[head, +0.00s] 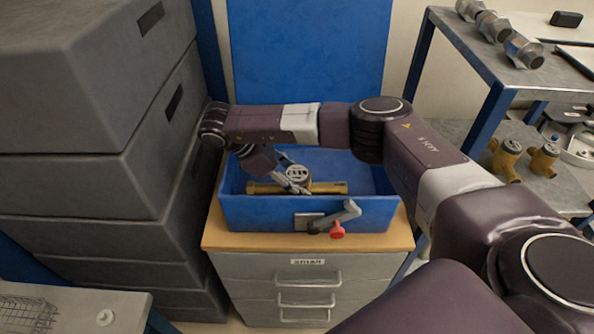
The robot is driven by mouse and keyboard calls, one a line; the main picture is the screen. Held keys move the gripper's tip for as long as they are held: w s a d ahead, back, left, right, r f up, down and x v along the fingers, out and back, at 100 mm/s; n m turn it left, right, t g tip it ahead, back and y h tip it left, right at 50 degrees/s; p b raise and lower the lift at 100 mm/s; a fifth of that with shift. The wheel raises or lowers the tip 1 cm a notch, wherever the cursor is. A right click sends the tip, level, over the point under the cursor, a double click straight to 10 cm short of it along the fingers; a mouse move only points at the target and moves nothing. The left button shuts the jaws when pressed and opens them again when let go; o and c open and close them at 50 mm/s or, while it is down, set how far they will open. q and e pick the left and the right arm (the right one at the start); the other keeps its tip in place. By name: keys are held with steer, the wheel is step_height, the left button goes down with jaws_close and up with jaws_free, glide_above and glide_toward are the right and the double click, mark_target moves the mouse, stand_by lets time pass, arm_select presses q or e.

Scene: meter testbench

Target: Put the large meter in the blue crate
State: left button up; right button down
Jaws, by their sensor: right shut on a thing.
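The large meter (322,187) has a long brass body and a round pale dial. It lies inside the blue crate (258,213), low between the walls. My right gripper (293,183) reaches down into the crate and is shut on the meter near its dial. The wrist and fingers cover part of the meter, so the exact grip is hard to see. I cannot tell whether the meter touches the crate floor. My left gripper is not in view.
The crate stands on a wood-topped grey drawer cabinet (232,242). A grey lever with a red knob (337,230) is at the crate's front. Stacked dark grey boxes (80,130) rise close on the left. A shelf rack (480,50) at right holds metal fittings and smaller brass meters (507,155).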

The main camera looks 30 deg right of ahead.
steer(key=shift+w+f, duration=0.15)
steer(key=shift+f, duration=0.2)
steer(key=c, duration=0.9)
jaws_free()
steer(key=shift+f, duration=0.1)
steer(key=b+v, duration=0.1)
steer(key=v, duration=1.1)
steer(key=shift+s, duration=0.2)
